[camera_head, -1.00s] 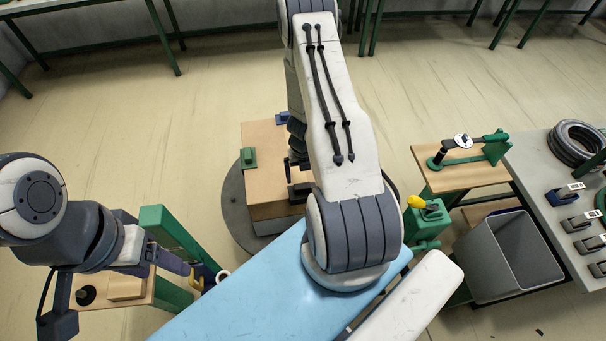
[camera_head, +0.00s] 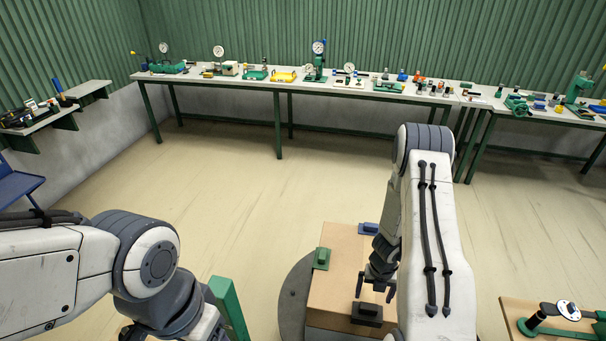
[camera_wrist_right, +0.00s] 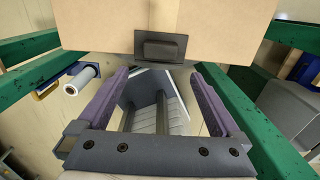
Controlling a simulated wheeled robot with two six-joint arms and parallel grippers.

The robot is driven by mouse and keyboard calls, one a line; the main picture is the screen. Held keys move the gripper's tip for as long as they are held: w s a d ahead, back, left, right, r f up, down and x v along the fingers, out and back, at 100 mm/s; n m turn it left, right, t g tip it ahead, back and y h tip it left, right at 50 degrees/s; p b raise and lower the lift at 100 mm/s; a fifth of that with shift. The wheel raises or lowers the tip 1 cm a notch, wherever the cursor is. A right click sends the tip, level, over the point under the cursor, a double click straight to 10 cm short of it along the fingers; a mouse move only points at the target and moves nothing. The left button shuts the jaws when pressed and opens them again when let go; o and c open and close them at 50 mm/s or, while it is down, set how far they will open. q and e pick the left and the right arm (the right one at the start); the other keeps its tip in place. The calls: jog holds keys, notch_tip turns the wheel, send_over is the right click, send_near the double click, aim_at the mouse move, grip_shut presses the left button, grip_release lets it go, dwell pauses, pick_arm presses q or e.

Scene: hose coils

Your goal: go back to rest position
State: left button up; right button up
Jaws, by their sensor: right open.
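My right gripper (camera_head: 375,288) hangs at the end of my right arm, just over a cardboard-coloured box in the head view. Its fingers are apart, with nothing between them. In the right wrist view its two purple-lined fingers (camera_wrist_right: 165,72) are spread and empty, and a dark block on the box face (camera_wrist_right: 160,48) shows beyond the tips. My left arm comes in from the left; its gripper is below the picture's edge and hidden.
The box (camera_head: 340,275) stands on a round grey base (camera_head: 292,300) and carries a green block (camera_head: 321,258) and a blue one (camera_head: 368,228). A small wooden-topped stand (camera_head: 520,312) is at right. Long workbenches (camera_head: 230,83) line the far wall. The floor between is clear.

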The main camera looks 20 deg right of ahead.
jog(key=w+a+r+n+t+y+b, duration=0.1)
jog(key=w+a+r+n+b, duration=0.45)
jog(key=a+n, duration=0.35)
jog(key=s+a+r+n+y+b, duration=0.1)
jog(key=a+r+n+b, duration=0.45)
jog(key=a+n, duration=0.9)
jog(key=s+a+r+n+b, duration=0.1)
jog(key=s+a+n+b, duration=0.1)
jog(key=s+n, duration=0.4)
jog(key=s+a+r+n+b, duration=0.2)
jog(key=s+n, duration=0.5)
jog(key=n, duration=0.4)
jog(key=s+a+r+n+g+h+b, duration=0.1)
jog(key=s+a+r+n+b, duration=0.1)
jog(key=s+n, duration=0.5)
jog(key=shift+s+a+r+n+b, duration=0.25)
jog(key=shift+a+n+b, duration=0.6)
